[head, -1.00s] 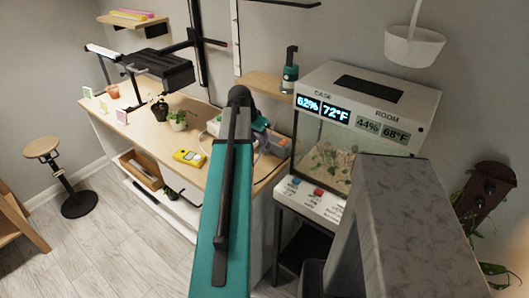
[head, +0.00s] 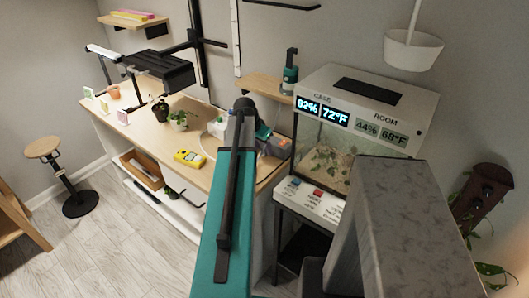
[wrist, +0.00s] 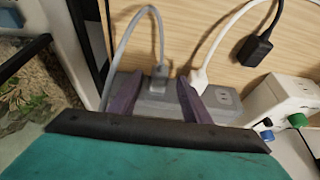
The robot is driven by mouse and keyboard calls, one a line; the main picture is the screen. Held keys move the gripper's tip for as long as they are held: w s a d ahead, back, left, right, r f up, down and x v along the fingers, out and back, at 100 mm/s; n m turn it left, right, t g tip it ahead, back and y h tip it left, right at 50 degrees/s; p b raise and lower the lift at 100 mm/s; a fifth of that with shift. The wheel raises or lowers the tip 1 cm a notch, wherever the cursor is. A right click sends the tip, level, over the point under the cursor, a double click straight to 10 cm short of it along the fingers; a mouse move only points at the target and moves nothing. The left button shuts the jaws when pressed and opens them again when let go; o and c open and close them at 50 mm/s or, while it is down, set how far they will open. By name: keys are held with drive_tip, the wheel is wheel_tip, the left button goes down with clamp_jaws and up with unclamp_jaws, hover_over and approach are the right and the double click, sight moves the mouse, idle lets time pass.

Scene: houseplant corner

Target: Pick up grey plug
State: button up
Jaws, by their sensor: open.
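The grey plug (wrist: 159,74) sits upright in a grey power strip (wrist: 154,101) in the wrist view, with a grey cable arching up from it. My gripper (wrist: 159,79) is open, with one dark purple finger on each side of the plug. The fingertips look close to the plug's level; I cannot tell whether they touch it. A white plug (wrist: 198,77) stands in the same strip, just beyond the right finger. In the head view, my arm hides the plug and most of my gripper.
A black plug (wrist: 254,49) on a cable lies to the right in the wrist view. A white box (wrist: 283,96) with a green knob is beside the strip. The terrarium (head: 333,160) stands right of the bench. A yellow meter (head: 189,158) lies on the bench.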

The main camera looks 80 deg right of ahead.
drive_tip(key=shift+s+d+f, duration=0.1)
drive_tip(key=shift+f, duration=0.2)
idle(0.4)
clamp_jaws()
drive_tip(key=shift+r, duration=0.1)
drive_tip(key=shift+w+a+r+b, duration=0.3)
drive_tip(key=shift+w+a+r, duration=0.15)
drive_tip(key=shift+a+r, duration=0.1)
drive_tip(key=w+a+r+b, duration=0.1)
drive_tip(key=w+a+r, duration=0.2)
drive_tip(key=a, duration=0.2)
drive_tip(key=w+a+r+b, duration=0.1)
drive_tip(key=w+a+r, duration=0.2)
drive_tip(key=a, duration=0.3)
drive_tip(key=shift+r, duration=0.4)
drive_tip(key=shift+a, duration=0.1)
